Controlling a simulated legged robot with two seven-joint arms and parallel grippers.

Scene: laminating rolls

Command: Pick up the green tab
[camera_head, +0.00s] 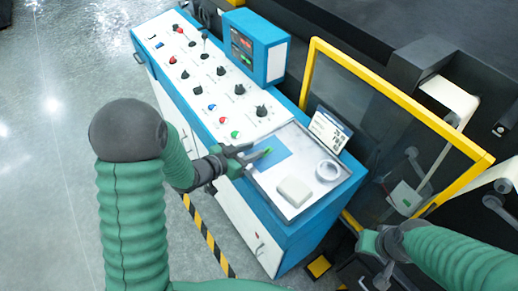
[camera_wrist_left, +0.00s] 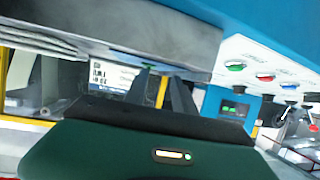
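The green tab (camera_head: 267,150) is a small green spot on a blue square (camera_head: 274,160) on the console's metal tray. My left gripper (camera_head: 254,152) is at the left edge of the blue square, its fingertips close to the tab. In the left wrist view its two dark fingers (camera_wrist_left: 163,82) stand apart with nothing seen between them. A small green spot, likely the tab, shows just beyond them (camera_wrist_left: 150,67). Contact cannot be told. My right gripper (camera_head: 383,244) is low at the right, away from the tray; its fingers are unclear.
The tray (camera_head: 298,207) also holds a pale rounded block (camera_head: 294,191) and a white ring (camera_head: 328,171). A small display card (camera_head: 328,129) stands behind. Knobs and buttons (camera_head: 220,90) cover the panel to the upper left. A yellow-framed guard (camera_head: 400,95) stands at the right.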

